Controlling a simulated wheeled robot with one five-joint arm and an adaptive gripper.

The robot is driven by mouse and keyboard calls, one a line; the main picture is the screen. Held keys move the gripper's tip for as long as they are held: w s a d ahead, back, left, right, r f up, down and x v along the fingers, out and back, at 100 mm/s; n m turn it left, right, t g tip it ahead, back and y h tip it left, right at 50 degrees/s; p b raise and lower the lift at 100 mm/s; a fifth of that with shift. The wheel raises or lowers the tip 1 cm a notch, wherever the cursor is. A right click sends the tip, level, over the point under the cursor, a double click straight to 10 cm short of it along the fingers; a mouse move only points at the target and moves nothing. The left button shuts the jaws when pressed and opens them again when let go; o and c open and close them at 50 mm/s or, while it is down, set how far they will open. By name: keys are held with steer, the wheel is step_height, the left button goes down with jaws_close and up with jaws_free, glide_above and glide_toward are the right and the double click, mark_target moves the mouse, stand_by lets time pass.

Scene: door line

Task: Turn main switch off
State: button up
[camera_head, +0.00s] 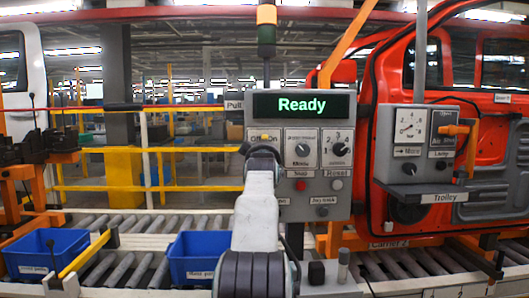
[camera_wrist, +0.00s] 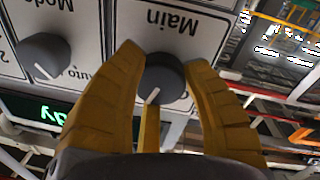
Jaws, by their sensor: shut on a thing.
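The control panel (camera_head: 346,208) stands in front of me, with "Ready" lit green on its display (camera_head: 304,105). The main switch is a dark round knob (camera_wrist: 165,79) under an upside-down "Main" label in the wrist view. Its white mark points down and slightly left there. My gripper (camera_wrist: 164,62) has its yellow fingers on both sides of this knob, shut on it. In the head view my gripper (camera_head: 262,141) and arm cover the knob; part of an "Off On" label shows above.
The mode knob (camera_wrist: 43,56) sits beside the main switch; another knob (camera_head: 340,149) is farther right. A red button (camera_head: 300,185) is below. A trolley box (camera_head: 416,143) with a gauge and a red car body (camera_head: 390,75) stand right. Blue bins (camera_head: 45,252) stand on rollers at left.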

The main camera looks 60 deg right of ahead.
steer(key=shift+r+n, duration=0.2)
steer(key=shift+n, duration=0.9)
steer(key=shift+t, duration=0.3)
steer(key=shift+a, duration=0.1)
steer(key=o, duration=0.8)
steer(key=shift+w, duration=0.1)
steer(key=o, duration=0.4)
steer(key=shift+f, duration=0.15)
steer(key=v, duration=1.1)
steer(key=shift+a, duration=0.4)
